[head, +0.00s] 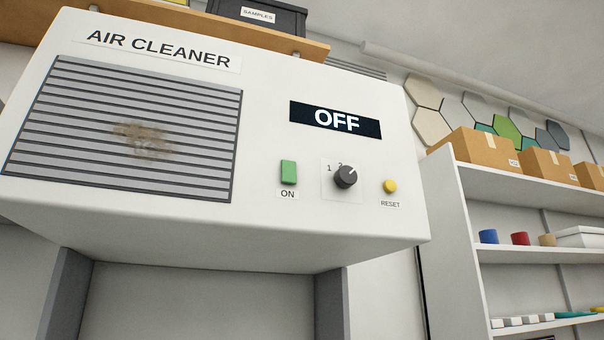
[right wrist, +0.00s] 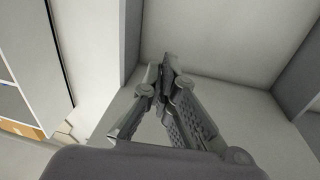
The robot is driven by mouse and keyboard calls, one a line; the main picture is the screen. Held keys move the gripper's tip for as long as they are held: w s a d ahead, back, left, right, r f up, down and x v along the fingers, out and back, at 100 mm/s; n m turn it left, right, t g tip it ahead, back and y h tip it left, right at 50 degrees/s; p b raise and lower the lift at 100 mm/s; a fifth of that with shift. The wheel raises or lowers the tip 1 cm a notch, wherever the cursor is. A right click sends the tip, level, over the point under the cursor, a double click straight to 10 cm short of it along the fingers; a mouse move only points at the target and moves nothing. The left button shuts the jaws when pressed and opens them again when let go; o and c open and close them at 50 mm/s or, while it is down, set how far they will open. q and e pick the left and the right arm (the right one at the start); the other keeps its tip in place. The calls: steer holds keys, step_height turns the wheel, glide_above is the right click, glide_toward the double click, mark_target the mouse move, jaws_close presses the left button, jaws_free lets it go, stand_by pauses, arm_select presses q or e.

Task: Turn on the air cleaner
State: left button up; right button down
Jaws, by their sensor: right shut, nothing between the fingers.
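The air cleaner (head: 270,215) is a large white box filling the left and middle of the head view. Its display (head: 336,119) reads OFF. Below the display are a green ON button (head: 288,172), a dark rotary knob (head: 345,177) with 1 and 2 marked beside it, and a yellow RESET button (head: 390,186). A grey slatted grille (head: 125,130) with a brown dusty patch is on its left. My right gripper (right wrist: 168,62) is shut and empty in the right wrist view, in front of pale panels. Neither gripper shows in the head view.
White shelving (head: 462,240) stands at the right with cardboard boxes (head: 483,146), coloured rolls and a white box. A wooden shelf (head: 215,32) with a dark SAMPLES box (head: 258,16) is behind the top of the cleaner. Grey posts (head: 68,290) stand below the cleaner.

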mark_target(292, 164)
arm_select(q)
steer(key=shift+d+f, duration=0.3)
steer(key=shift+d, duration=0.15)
arm_select(e)
steer(key=s+a+r+n+t+y, duration=0.1)
steer(key=s+r+t, duration=0.1)
steer(key=s+r, duration=0.5)
steer(key=s+a+r+t+y, duration=0.2)
steer(key=s+r, duration=0.5)
steer(key=r, duration=0.7)
steer(key=s+a+r+n+t+y, duration=0.1)
steer(key=s+a+r+t, duration=0.1)
steer(key=s+r, duration=0.6)
step_height(292, 164, up, 2)
steer(key=shift+r+n+y, duration=0.2)
steer(key=shift+n+y, duration=0.1)
steer(key=shift+y, duration=0.1)
